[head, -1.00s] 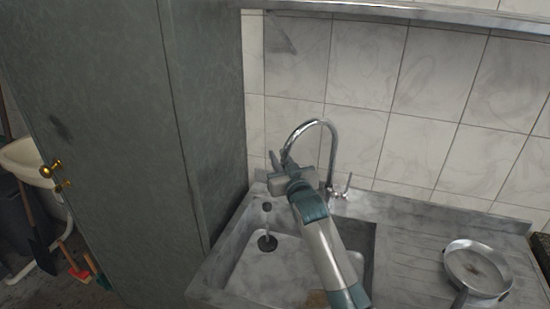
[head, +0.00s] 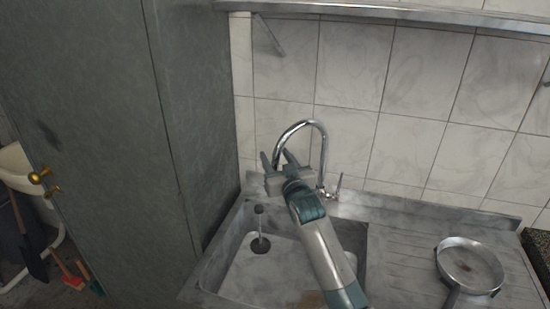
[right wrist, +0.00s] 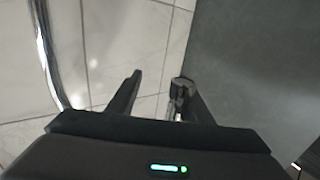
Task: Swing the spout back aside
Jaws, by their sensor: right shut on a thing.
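The chrome spout (head: 303,123) arches up from the tap at the back of the sink and curves down to the left, over the basin. Its handle (head: 338,187) stands right of its foot. My right gripper (head: 277,160) is at the spout's lower left end, one finger on each side, and is shut on it. In the right wrist view, the spout's end (right wrist: 180,92) shows against the right finger of my gripper (right wrist: 156,92); a chrome tube (right wrist: 48,55) runs down the left side. My left gripper is out of view.
The sink (head: 228,283) lies below, with a dark drain (head: 260,245). My right forearm covers part of it. A pan (head: 470,265) sits on the ribbed drainboard at right. A tall grey cabinet (head: 110,150) stands close on the left, and a shelf edge (head: 400,12) runs above.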

